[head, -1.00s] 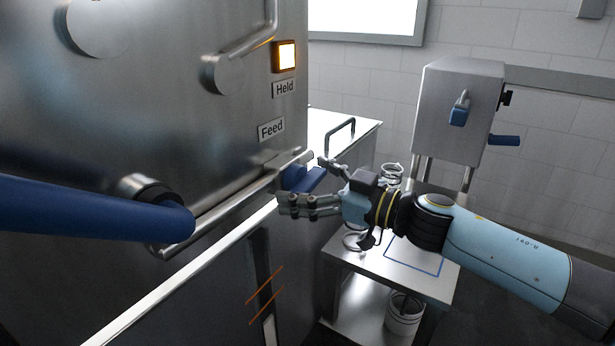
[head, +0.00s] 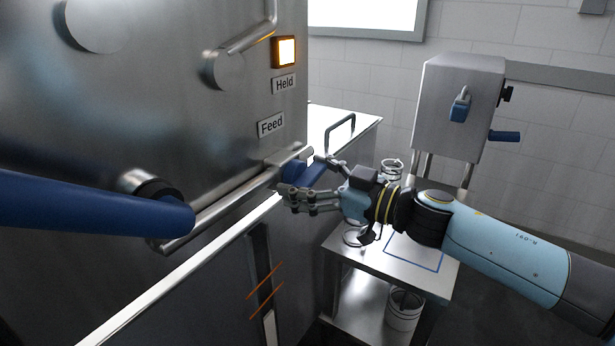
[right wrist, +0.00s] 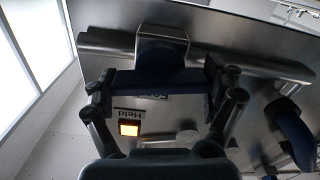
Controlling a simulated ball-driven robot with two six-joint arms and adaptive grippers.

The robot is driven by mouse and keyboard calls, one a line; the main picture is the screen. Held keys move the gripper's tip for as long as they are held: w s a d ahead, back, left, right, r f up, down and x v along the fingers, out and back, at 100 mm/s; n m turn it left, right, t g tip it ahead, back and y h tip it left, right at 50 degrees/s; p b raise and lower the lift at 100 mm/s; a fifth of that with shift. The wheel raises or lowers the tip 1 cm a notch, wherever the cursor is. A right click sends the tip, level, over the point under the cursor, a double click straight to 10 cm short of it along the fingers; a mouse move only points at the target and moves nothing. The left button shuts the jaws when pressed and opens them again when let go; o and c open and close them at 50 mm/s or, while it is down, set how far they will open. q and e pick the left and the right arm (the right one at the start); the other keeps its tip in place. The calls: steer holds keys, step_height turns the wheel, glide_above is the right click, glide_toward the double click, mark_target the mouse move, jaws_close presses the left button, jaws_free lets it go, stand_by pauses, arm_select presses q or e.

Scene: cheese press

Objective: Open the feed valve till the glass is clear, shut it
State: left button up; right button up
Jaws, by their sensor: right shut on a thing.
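The feed valve's blue handle (head: 306,174) sits on a steel pipe (head: 225,208) below the "Feed" label (head: 271,125). My right gripper (head: 307,180) is shut on this handle. In the right wrist view the handle (right wrist: 160,78) lies across between the two fingers, below the steel valve body (right wrist: 162,40). A dark upright slot (head: 262,265) with orange slanted marks shows on the steel front below the pipe; I cannot tell if it is the glass, or whether it is clear. My left gripper is not in view.
A lit amber lamp (head: 286,52) is above the "Held" label (head: 284,84). A thick blue bar (head: 90,205) juts in from the left. Behind my right gripper are a low steel table (head: 440,280), a bucket (head: 403,310) and a grey box with blue handles (head: 455,110).

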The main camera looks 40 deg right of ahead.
steer(key=n+p, duration=0.1)
steer(key=n, duration=0.6)
steer(key=shift+a, duration=0.1)
steer(key=n, duration=0.4)
steer(key=shift+f, duration=0.1)
steer(key=n+b, duration=0.1)
steer(key=n, duration=0.3)
steer(key=shift+n, duration=0.3)
steer(key=shift+f+n, duration=0.1)
steer(key=shift+n, duration=0.2)
steer(key=o, duration=0.9)
steer(key=shift+o, duration=0.2)
